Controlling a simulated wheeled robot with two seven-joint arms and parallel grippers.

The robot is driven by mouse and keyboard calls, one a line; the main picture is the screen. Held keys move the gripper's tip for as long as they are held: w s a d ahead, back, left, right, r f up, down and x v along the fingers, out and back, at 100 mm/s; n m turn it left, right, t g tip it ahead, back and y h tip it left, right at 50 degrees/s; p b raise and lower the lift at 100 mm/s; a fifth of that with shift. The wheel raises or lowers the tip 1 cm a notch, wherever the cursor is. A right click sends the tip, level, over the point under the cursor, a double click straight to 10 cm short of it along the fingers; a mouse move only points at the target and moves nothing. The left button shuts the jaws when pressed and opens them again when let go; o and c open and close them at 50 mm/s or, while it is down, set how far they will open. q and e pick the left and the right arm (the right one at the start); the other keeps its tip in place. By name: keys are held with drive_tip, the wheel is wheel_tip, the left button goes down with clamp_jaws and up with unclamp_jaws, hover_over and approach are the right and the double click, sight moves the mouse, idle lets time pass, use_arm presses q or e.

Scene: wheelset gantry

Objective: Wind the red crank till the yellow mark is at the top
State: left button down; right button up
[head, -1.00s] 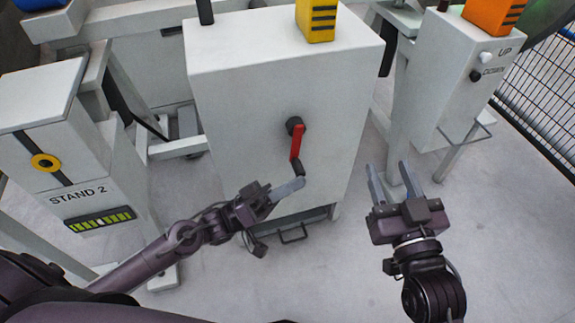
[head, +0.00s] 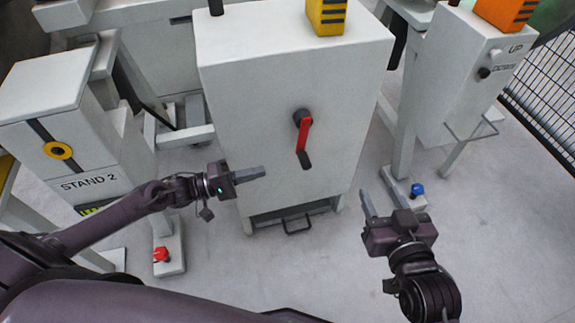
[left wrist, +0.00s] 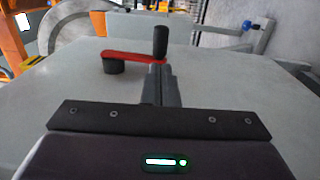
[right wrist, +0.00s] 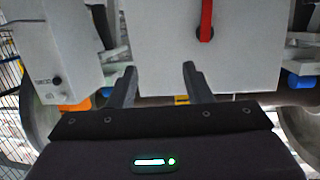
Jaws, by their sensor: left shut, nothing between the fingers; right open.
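The red crank (head: 304,136) is on the front of a white cabinet (head: 250,110). Its arm hangs down from a dark hub (head: 301,116) to a black handle (head: 305,160). My left gripper (head: 263,172) is shut and empty, left of the handle and apart from it. In the left wrist view the crank's red arm (left wrist: 135,55) and black handle (left wrist: 160,42) show beyond the shut fingers (left wrist: 160,85). My right gripper (head: 385,205) is open and empty, low and right of the cabinet. In the right wrist view the crank (right wrist: 206,18) shows beyond it. I cannot identify a yellow mark on the crank.
Left is the STAND 2 box (head: 70,130) with a yellow ring (head: 58,150). A yellow block with black stripes (head: 326,15) tops the cabinet. Right is a box with UP and DOWN buttons (head: 470,75), with a mesh fence (head: 545,90) beside it. Open floor lies in front.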

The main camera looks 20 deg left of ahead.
sight(305, 141)
use_arm(q)
drive_tip(key=b+x, duration=0.2)
drive_tip(key=x, duration=0.6)
drive_tip(key=shift+w+d, duration=0.15)
drive_tip(key=shift+d, duration=0.2)
use_arm(e)
wheel_tip(305, 141, up, 19)
drive_tip(key=s+d+t+y, duration=0.1)
drive_tip(key=d+t+y, duration=0.1)
drive_tip(key=t, duration=0.7)
drive_tip(key=shift+s+t+y, duration=0.2)
drive_tip(key=shift+t+y, duration=0.2)
drive_tip(key=shift+y, duration=0.4)
